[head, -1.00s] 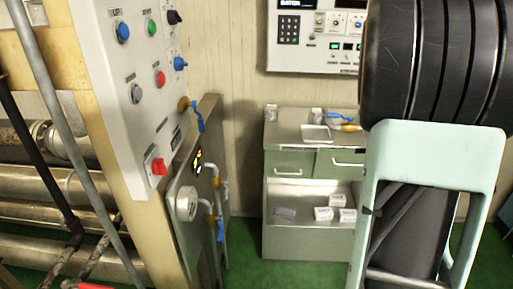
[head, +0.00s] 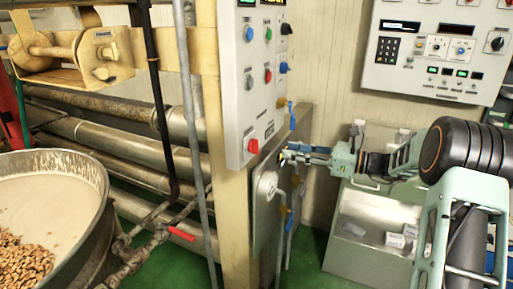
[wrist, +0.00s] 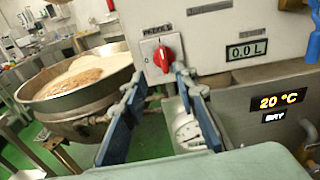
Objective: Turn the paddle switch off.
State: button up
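The paddle switch is a red rotary knob (wrist: 163,58) on a white square plate with a label above it that appears to read PADDLE. In the head view the same red knob (head: 253,146) sits low on the white control panel (head: 243,90). My gripper (wrist: 160,78) is open and empty, its two blue-padded fingers apart. In the wrist view the fingertips lie just below the knob, with a gap that I cannot measure. In the head view my gripper (head: 285,157) reaches left toward the panel's lower edge, right of the knob. The knob's exact setting is hard to read.
A 0.0 L display (wrist: 247,50) is right of the knob. A round white gauge (head: 266,187) sits below the panel. A large kettle (head: 95,185) with nuts stands at left. A yellow post (head: 237,220) and several pipes are near.

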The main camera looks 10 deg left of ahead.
aim_at(255, 146)
jog(key=x, duration=1.1)
jog(key=shift+w+r+m+t+y, duration=0.25)
jog(key=shift+r+m+t+y, duration=0.05)
jog(key=shift+r, duration=0.35)
grip_shut()
